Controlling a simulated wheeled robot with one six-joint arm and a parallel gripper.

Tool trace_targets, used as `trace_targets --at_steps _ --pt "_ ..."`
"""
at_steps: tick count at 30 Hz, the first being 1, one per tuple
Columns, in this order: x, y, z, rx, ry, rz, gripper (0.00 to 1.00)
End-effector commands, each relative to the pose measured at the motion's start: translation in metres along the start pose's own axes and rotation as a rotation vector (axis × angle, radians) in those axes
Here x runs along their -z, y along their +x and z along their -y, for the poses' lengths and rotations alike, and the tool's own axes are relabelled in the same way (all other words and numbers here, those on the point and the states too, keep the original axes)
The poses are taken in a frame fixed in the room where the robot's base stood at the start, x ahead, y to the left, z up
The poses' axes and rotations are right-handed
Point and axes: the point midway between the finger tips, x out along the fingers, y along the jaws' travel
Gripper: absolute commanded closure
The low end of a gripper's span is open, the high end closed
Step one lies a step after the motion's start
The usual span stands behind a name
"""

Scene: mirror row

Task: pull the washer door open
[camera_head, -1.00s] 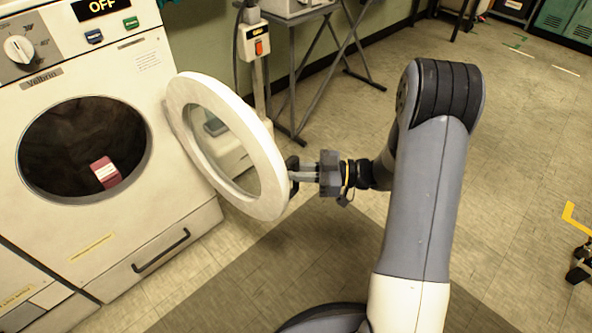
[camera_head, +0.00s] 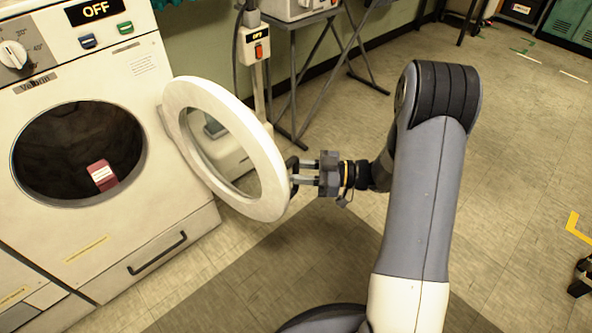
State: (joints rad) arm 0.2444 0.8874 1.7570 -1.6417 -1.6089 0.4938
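The washer (camera_head: 135,242) stands at the left, its display reading OFF. Its round white door (camera_head: 178,100) with a glass middle is swung wide open to the right of the opening. The drum opening (camera_head: 70,140) is uncovered and dark, with a small red and white item (camera_head: 102,175) inside. My gripper (camera_head: 298,172) is at the door's right edge, where a dark handle (camera_head: 292,165) shows between or beside the fingers. The fingertips are partly hidden by the door rim and handle, so I cannot tell whether they grip it.
A drawer with a dark handle (camera_head: 157,253) is below the drum. A switch box (camera_head: 256,45) on a post and a folding-leg stand (camera_head: 305,60) are behind the door. The floor to the right is mostly clear, with a yellow-marked wheeled item (camera_head: 578,228) at the edge.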

Motion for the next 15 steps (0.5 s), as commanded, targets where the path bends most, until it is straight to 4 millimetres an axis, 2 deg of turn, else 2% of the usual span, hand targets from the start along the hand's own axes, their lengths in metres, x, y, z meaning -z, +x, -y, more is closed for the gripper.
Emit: trace_targets --at_steps 10,15 --pt "0.000 -0.004 0.000 -0.001 0.000 0.000 0.64" --pt "0.001 -0.025 -0.001 -0.004 0.000 0.000 0.64"
